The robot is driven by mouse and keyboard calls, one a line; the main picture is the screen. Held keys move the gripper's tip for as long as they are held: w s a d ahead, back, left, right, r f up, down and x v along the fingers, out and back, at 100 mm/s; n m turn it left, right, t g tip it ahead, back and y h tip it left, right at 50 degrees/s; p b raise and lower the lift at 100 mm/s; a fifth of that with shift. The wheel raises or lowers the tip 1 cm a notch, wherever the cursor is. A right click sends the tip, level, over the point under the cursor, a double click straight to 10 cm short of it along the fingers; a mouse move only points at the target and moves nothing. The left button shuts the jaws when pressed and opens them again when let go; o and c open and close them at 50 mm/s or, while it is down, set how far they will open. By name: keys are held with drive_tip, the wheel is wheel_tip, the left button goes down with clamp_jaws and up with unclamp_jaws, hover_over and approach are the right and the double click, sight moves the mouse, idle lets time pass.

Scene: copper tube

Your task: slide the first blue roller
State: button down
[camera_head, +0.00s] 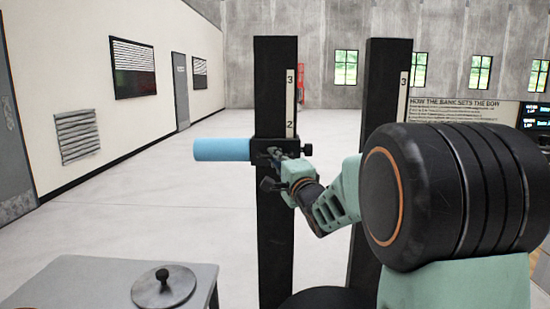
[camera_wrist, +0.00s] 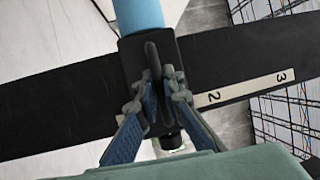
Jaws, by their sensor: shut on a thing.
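The light blue roller (camera_head: 222,150) sticks out level to the left from a black sliding block (camera_head: 258,147) on the left black post (camera_head: 276,85). In the wrist view the roller (camera_wrist: 139,14) leaves the far side of the block (camera_wrist: 132,62). My gripper (camera_head: 281,158) is at the block's near side. In the wrist view its fingers (camera_wrist: 157,98) are closed around a dark upright fin (camera_wrist: 152,62) on the block. The post carries a pale scale (camera_wrist: 245,88) marked 2 and 3; the block sits just below the 2. The fin's lower part is hidden between the fingers.
A second black post (camera_head: 387,95) with its own scale stands to the right, partly behind my arm. A grey table (camera_head: 95,275) with a round knobbed disc (camera_head: 163,287) is at the lower left. A text board (camera_head: 460,110) stands behind.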

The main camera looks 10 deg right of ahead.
wheel_tip(320, 180, up, 21)
drive_tip(key=p, duration=1.5)
drive_tip(key=shift+r, duration=0.1)
drive_tip(key=c, duration=2.3)
unclamp_jaws()
drive_tip(key=shift+f, duration=0.2)
drive_tip(key=shift+s+f, duration=0.1)
drive_tip(key=shift+f, duration=0.05)
drive_tip(key=v, duration=0.7)
drive_tip(key=shift+s, duration=0.15)
drive_tip(key=shift+d, duration=0.15)
